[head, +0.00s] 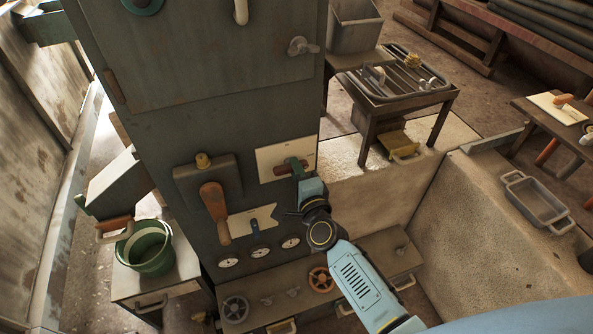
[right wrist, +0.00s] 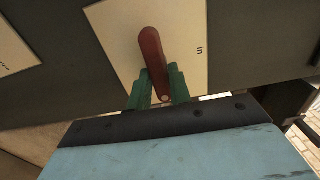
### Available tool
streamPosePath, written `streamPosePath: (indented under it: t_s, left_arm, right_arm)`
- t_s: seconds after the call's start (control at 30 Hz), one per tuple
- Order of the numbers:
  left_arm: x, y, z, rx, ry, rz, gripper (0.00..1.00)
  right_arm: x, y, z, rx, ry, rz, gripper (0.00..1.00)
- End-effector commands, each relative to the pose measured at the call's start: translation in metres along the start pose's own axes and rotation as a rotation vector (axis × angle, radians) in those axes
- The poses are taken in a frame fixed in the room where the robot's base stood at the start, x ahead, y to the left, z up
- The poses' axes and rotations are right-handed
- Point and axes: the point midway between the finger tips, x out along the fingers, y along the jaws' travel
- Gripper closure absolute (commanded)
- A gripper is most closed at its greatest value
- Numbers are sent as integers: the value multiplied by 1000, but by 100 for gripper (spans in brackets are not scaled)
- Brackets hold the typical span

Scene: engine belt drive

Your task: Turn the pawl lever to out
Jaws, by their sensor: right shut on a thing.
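The pawl lever (head: 283,168) is a short red-brown handle on a cream plate (head: 266,160) on the dark cabinet front. In the right wrist view the lever (right wrist: 151,50) stands nearly upright in the picture, and the word "in" shows on the plate (right wrist: 195,75) to its right. My right gripper (head: 297,168) has its green fingers on both sides of the lever's near end and is shut on it. The fingers partly hide the handle in the head view. My left gripper is not in view.
A larger orange-brown lever (head: 214,204) hangs left of the plate, with several gauges (head: 260,252) below. Handwheels (head: 236,308) sit on the low ledge. A green bucket (head: 146,248) stands at left, a stone trough wall (head: 480,215) at right.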

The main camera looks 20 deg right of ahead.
Motion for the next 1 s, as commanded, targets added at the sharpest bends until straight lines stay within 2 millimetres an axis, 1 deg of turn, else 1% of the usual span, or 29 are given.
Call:
streamPosePath:
  t_s: [0.3, 0.33, 0.47, 0.5, 0.8, 0.87, 0.97, 1.0]
  left_arm:
    - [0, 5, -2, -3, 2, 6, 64]
    - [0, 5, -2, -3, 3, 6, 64]
    - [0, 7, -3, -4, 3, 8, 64]
    - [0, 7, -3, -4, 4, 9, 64]
    - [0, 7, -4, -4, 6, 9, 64]
    - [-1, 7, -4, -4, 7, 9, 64]
    - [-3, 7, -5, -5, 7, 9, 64]
    - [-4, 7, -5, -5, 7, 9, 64]
  right_arm:
    - [0, 1, 0, 3, -1, 2, 100]
    - [0, 1, 0, 3, -1, 2, 79]
    - [0, 1, 0, 2, -1, 2, 62]
    - [0, 1, 0, 2, 0, 2, 60]
    - [-3, 0, 0, 0, 0, 1, 60]
    - [-7, 1, 0, 0, 0, 2, 60]
    - [-21, 1, 0, 0, 0, 3, 60]
    - [-29, 0, 0, 0, -1, 3, 60]
